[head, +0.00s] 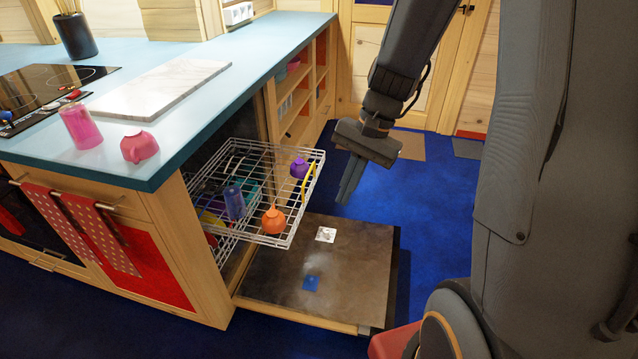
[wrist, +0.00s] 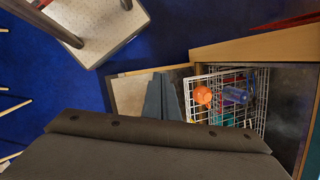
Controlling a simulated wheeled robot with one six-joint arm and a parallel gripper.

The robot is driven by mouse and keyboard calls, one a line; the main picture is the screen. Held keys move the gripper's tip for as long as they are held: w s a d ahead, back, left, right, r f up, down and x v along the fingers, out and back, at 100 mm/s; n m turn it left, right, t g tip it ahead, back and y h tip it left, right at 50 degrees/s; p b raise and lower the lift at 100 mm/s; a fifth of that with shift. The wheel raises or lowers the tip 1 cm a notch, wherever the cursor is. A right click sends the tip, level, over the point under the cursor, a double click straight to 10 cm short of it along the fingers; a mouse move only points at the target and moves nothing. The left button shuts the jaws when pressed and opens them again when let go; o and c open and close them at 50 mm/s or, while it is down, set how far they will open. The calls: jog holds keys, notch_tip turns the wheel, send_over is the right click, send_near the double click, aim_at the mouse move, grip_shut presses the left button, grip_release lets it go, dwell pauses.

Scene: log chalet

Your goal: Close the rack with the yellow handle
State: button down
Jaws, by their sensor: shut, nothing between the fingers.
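The upper wire rack (head: 262,157) is pulled out of the dishwasher over its lowered door (head: 350,262). Its yellow handle (head: 308,184) is on the rack's outer right side. In the rack are an orange mug (head: 273,219), a blue cup (head: 235,203) and a purple cup (head: 299,168). My gripper (head: 343,202) is shut and empty, pointing down, a little right of the handle and apart from it in the picture. In the wrist view my gripper (wrist: 160,84) is left of the rack (wrist: 194,82); I cannot make out the handle there.
A lower rack (head: 222,238) shows below, mostly inside. The blue countertop (head: 215,75) holds a pink glass (head: 80,127), a pink mug (head: 139,147), a white board (head: 160,88) and a black hob (head: 45,88). Blue floor (head: 430,195) is open to the right of the door.

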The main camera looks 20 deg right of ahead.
jog(key=w+d+f+m+t+y+b, duration=0.1)
jog(key=w+d+f+m+y+b, duration=0.2)
jog(key=w+f+b, duration=0.4)
jog(key=w+d+f+m+t+y+b, duration=0.1)
jog(key=w+f+m+y+b, duration=0.2)
jog(key=w+f+m+b, duration=0.45)
jog(key=w+d+f+m+t+y+b, duration=0.45)
jog(key=w+d+t+b, duration=0.25)
jog(key=w+d, duration=0.6)
jog(key=f+b+x, duration=0.1)
jog(key=b+x, duration=0.1)
jog(key=x, duration=1.3)
jog(key=shift+w+h, duration=0.3)
jog(key=shift+h, duration=0.05)
jog(key=shift+d, duration=0.15)
